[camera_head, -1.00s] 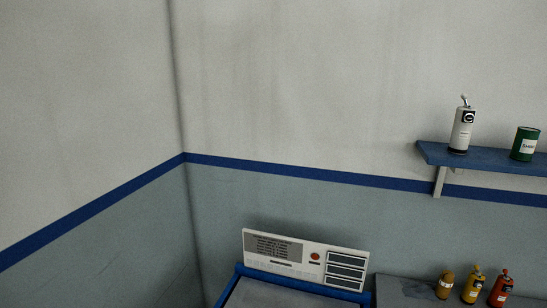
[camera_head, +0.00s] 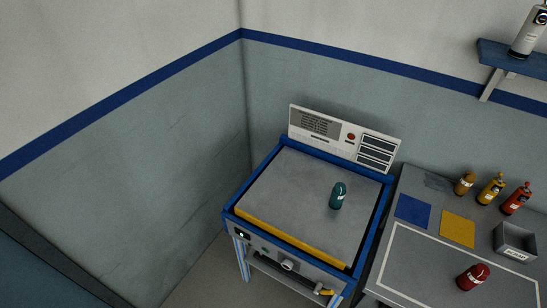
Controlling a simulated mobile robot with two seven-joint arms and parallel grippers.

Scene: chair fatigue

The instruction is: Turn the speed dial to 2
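A blue-framed machine (camera_head: 272,163) with a grey top and a yellow front strip stands in the corner of the room. A round pale knob (camera_head: 288,264), which looks like the speed dial, sits on its front panel below the yellow strip. Its markings and setting are too small to read. Neither of my grippers is in view.
A dark green bottle (camera_head: 338,196) stands on the machine's top. A white sign panel with a red button (camera_head: 351,136) rises behind. The right-hand bench (camera_head: 412,272) holds several bottles, blue and yellow squares, a grey tray (camera_head: 516,242) and a red bottle (camera_head: 473,277).

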